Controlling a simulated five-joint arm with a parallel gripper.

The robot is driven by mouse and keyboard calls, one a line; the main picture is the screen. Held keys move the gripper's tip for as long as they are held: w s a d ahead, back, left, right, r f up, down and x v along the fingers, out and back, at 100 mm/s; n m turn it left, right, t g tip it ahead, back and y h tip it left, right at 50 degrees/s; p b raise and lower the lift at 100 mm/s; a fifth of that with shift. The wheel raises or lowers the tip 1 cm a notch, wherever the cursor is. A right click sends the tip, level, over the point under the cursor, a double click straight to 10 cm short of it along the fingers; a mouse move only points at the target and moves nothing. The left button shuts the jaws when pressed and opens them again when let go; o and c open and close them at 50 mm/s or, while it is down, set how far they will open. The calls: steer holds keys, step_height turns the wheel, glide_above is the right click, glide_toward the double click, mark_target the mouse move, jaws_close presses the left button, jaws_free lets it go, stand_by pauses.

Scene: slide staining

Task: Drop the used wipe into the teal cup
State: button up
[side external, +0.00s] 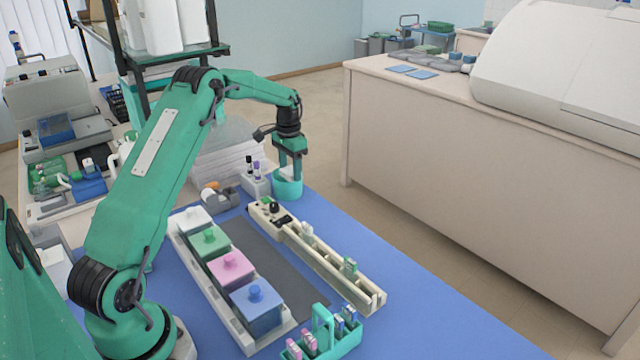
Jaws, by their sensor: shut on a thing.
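The teal cup (288,189) stands on the blue mat near its far edge. My gripper (289,172) points straight down over the cup, with its fingertips at or just inside the rim. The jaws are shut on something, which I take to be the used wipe.
A small white rack (257,186) with dark-capped tubes stands close left of the cup. A cream slide tray (325,257), several lidded staining pots and a teal slide carrier (325,335) lie nearer. The blue mat (400,270) is clear at right.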

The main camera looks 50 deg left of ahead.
steer(key=o, duration=1.1)
steer(key=shift+r, duration=0.1)
step_height(320, 180, up, 7)
steer(key=shift+r, duration=0.3)
